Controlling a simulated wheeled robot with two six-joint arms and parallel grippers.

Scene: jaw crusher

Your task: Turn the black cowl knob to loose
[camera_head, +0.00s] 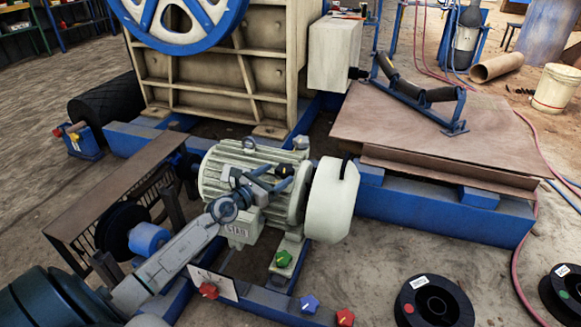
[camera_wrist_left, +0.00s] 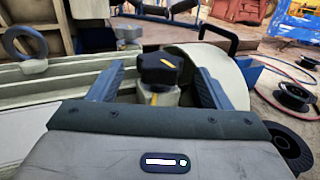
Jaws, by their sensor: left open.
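The black cowl knob (camera_wrist_left: 160,66) is a lobed knob with a yellow mark on its top. It sits on a pale post with a yellow stripe, beside the rounded cream cowl (camera_wrist_left: 215,66). My left gripper (camera_wrist_left: 157,73) is open, with one finger on each side of the knob and visible gaps to it. In the head view the left gripper (camera_head: 270,179) is over the top of the cream motor (camera_head: 215,165), and the knob (camera_head: 284,170) shows small near its fingertips. My right gripper is not in view.
Green (camera_head: 283,258), red (camera_head: 208,290) and blue (camera_head: 309,303) knobs sit low in front of the motor. A thin black handle (camera_wrist_left: 220,32) stands on the cowl. A lifting ring (camera_wrist_left: 25,42) rises left of the gripper. Black spools (camera_head: 433,302) lie on the floor at right.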

